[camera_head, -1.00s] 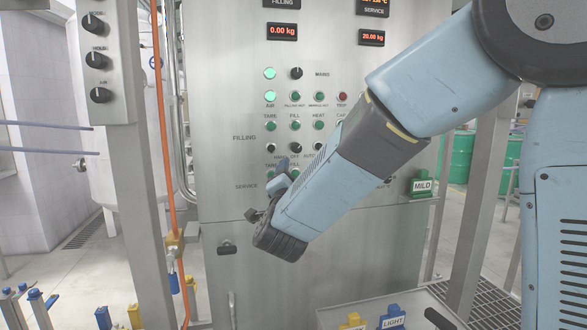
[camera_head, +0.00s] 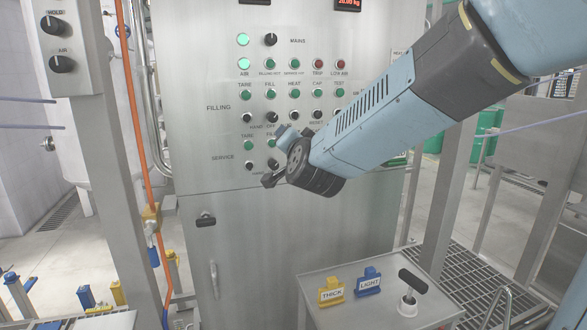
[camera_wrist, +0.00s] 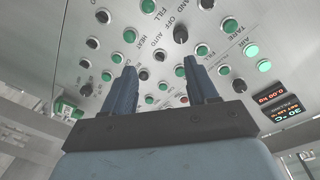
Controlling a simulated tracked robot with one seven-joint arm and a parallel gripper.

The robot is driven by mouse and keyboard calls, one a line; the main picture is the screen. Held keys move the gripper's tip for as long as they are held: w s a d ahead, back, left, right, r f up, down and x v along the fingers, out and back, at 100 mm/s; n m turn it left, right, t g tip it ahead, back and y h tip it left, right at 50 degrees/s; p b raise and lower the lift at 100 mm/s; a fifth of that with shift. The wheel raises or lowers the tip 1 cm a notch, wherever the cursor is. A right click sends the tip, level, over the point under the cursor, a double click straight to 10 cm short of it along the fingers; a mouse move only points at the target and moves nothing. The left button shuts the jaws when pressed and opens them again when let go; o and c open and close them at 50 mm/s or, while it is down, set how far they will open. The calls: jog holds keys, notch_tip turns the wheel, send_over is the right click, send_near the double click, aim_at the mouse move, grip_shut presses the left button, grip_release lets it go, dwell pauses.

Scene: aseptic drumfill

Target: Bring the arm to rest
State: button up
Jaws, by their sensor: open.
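My gripper (camera_head: 278,160) is at the end of my blue arm, in front of the steel control panel (camera_head: 205,120) in the head view. In the wrist view its two blue fingers (camera_wrist: 158,88) stand apart with nothing between them. Behind them are the panel's buttons and knobs, tilted in the picture. I cannot tell from these views how far the fingertips are from the panel face. Part of the panel's right side is hidden behind my arm.
A steel side table (camera_head: 330,285) at the lower right carries a yellow THICK tag (camera_head: 331,291), a blue LIGHT tag (camera_head: 368,282) and a black T-handle (camera_head: 411,283). A steel post (camera_head: 100,150) with knobs and an orange hose (camera_head: 135,130) stand to the left. Another steel post (camera_head: 440,190) stands right.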

jog(key=s+d+f+n+g+h, duration=0.1)
jog(key=s+d+g, duration=0.3)
jog(key=s+d, duration=0.4)
jog(key=s+d+f+n+g+h, duration=0.1)
jog(key=s+d+f+n+g, duration=0.2)
jog(key=s+d, duration=0.5)
jog(key=s+d+f+n+g+h, duration=0.1)
jog(key=s+d+f+n+g, duration=0.1)
jog(key=s+d, duration=0.6)
jog(key=s+f+g, duration=0.1)
jog(key=s+g, duration=0.1)
jog(key=shift+d+f+g+h, duration=0.2)
jog(key=shift+f+g+h, duration=0.1)
